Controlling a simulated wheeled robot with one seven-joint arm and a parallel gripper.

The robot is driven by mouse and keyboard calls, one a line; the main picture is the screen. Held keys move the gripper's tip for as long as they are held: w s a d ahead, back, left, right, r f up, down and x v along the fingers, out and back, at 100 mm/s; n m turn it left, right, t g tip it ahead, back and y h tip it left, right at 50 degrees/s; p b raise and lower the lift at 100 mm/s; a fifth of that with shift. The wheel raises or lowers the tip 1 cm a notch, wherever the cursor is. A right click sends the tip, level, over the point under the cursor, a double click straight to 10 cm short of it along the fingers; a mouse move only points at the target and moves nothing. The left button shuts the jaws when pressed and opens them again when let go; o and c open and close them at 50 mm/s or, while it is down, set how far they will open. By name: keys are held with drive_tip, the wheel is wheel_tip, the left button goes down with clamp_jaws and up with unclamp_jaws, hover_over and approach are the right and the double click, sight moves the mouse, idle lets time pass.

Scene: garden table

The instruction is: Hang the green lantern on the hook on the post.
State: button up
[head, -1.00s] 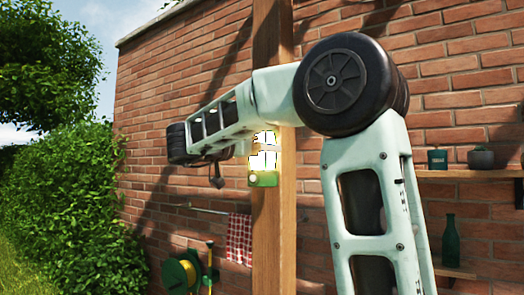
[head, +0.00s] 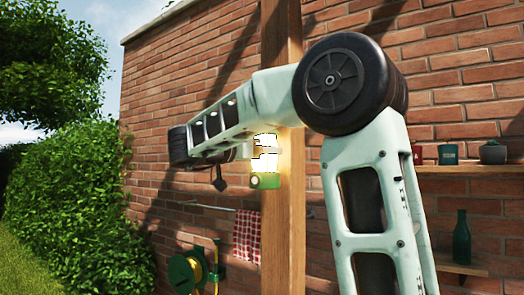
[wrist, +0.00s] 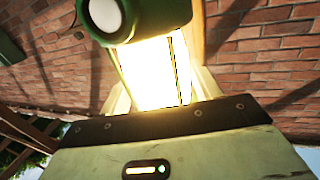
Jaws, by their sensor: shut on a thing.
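The green lantern (head: 266,181) glows brightly in the head view, upright in front of the left side of the wooden post (head: 284,235). My gripper (head: 249,151) is at the lantern's left, under my forearm, and its fingertips are lost in the glare. In the wrist view my gripper (wrist: 160,90) is shut on the lantern, with a finger on either side of the bright glass. The lantern's green base (wrist: 150,18) shows at the top there. I cannot make out the hook in either view; my arm covers part of the post.
A brick wall (head: 345,240) stands behind the post. At the right are shelves (head: 470,168) with pots and a green bottle (head: 461,238). A checked cloth (head: 246,237) hangs on a rail left of the post, above a hose reel (head: 185,272). A hedge (head: 70,210) fills the left.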

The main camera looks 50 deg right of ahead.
drive_tip(key=shift+d, duration=0.1)
drive_tip(key=o, duration=1.3)
drive_tip(key=shift+o, duration=0.2)
drive_tip(key=shift+f, duration=0.1)
drive_tip(key=shift+w+a+f+b, duration=0.1)
drive_tip(key=shift+w+a+b, duration=0.05)
drive_tip(key=shift+a+b, duration=0.3)
drive_tip(key=w+a+b, duration=0.3)
drive_tip(key=a+b, duration=0.2)
drive_tip(key=a, duration=1.1)
drive_tip(key=shift+a+b, duration=0.15)
drive_tip(key=shift+b, duration=0.15)
